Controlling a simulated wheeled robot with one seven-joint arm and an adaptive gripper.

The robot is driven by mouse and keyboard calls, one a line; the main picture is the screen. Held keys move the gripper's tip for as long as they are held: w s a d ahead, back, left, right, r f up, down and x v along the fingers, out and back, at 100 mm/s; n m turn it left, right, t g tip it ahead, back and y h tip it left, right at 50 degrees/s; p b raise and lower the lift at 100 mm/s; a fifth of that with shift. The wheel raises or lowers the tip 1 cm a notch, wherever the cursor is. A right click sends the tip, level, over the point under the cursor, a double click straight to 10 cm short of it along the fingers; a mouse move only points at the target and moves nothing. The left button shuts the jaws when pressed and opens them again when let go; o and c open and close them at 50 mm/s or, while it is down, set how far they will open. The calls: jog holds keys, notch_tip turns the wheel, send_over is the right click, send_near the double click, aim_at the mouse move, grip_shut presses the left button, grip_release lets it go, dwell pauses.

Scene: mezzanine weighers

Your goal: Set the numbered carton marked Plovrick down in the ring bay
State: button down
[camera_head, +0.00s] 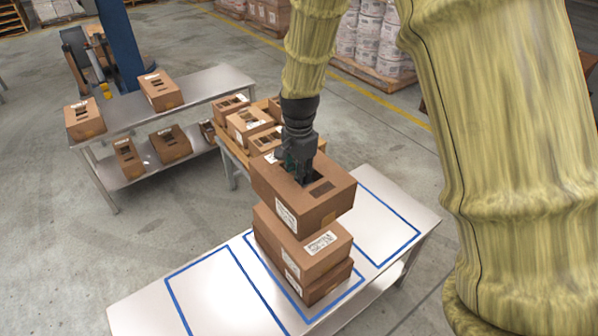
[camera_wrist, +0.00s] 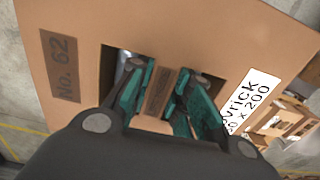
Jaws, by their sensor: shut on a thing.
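My gripper (camera_head: 302,178) is shut on the strip between two slots in the top of a brown carton (camera_head: 330,206). In the wrist view this carton (camera_wrist: 200,25) carries the mark "No. 62" and a white label (camera_wrist: 252,98) ending in "vrick", its start hidden. The carton is held roughly level over two stacked cartons, an upper one (camera_head: 285,247) and a lower one (camera_head: 327,288). I cannot tell whether it touches the upper one. The stack stands in the middle of three blue-outlined bays on a pale table (camera_head: 135,313). No ring mark is visible.
The left bay (camera_head: 225,290) and right bay (camera_head: 385,225) look empty. Behind stands a wooden table with several cartons (camera_head: 247,124). A two-level metal bench (camera_head: 205,90) with more cartons is at the left. Wrapped pallet loads (camera_head: 370,35) stand at the back.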

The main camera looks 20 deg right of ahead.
jog(key=shift+f+b, duration=1.8)
jog(key=shift+f, duration=3.25)
jog(key=shift+f, duration=0.25)
jog(key=c, duration=1.2)
grip_release()
jog(key=shift+c, duration=0.2)
notch_tip(320, 180, up, 12)
